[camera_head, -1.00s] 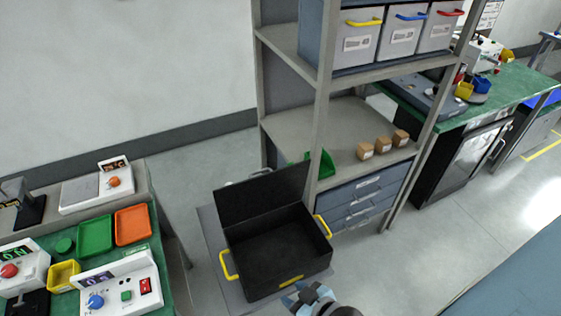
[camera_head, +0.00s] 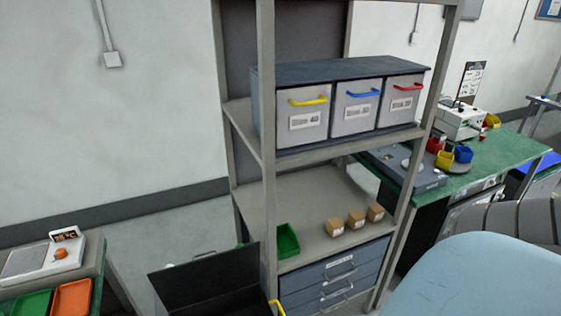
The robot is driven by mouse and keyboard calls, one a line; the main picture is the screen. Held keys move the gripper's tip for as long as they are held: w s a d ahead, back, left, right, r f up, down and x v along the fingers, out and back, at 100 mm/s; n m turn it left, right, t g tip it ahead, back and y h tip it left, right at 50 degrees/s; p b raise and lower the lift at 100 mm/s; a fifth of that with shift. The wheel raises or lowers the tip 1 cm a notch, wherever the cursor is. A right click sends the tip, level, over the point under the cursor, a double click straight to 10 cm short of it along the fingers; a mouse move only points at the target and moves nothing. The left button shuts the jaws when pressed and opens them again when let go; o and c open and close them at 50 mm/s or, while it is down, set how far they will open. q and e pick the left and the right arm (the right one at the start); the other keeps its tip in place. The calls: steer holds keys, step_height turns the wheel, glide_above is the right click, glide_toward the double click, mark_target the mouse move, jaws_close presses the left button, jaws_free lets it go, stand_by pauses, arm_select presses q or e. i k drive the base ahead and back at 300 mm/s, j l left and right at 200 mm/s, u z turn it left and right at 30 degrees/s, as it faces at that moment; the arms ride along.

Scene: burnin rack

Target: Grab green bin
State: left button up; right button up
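A green bin (camera_head: 287,241) sits on the rack's lower shelf (camera_head: 300,205), at its front left, just right of the front post. The post hides its left part, and a bit of green shows left of the post. A second green tray (camera_head: 32,303) lies on the left bench, cut by the lower edge, and may also count as a green bin. Neither of my grippers is in view. A large light blue surface, perhaps part of my arm, fills the lower right corner.
Small brown boxes (camera_head: 355,219) stand right of the bin. Grey drawers (camera_head: 330,272) sit below. Labelled bins with yellow, blue and red handles fill the upper shelf. A black open-lidded case (camera_head: 205,280) is on the floor in front. An orange tray (camera_head: 72,298) lies on the left bench.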

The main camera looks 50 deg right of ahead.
mark_target(288, 244)
steer(key=k+l, duration=0.1)
steer(key=l, duration=0.25)
steer(key=k+l+u, duration=0.1)
steer(key=l, duration=0.25)
steer(key=k+l, duration=0.2)
steer(key=l, duration=0.15)
steer(key=i+l, duration=0.1)
steer(key=l, duration=0.2)
steer(key=i+l+u, duration=0.1)
steer(key=l, duration=0.2)
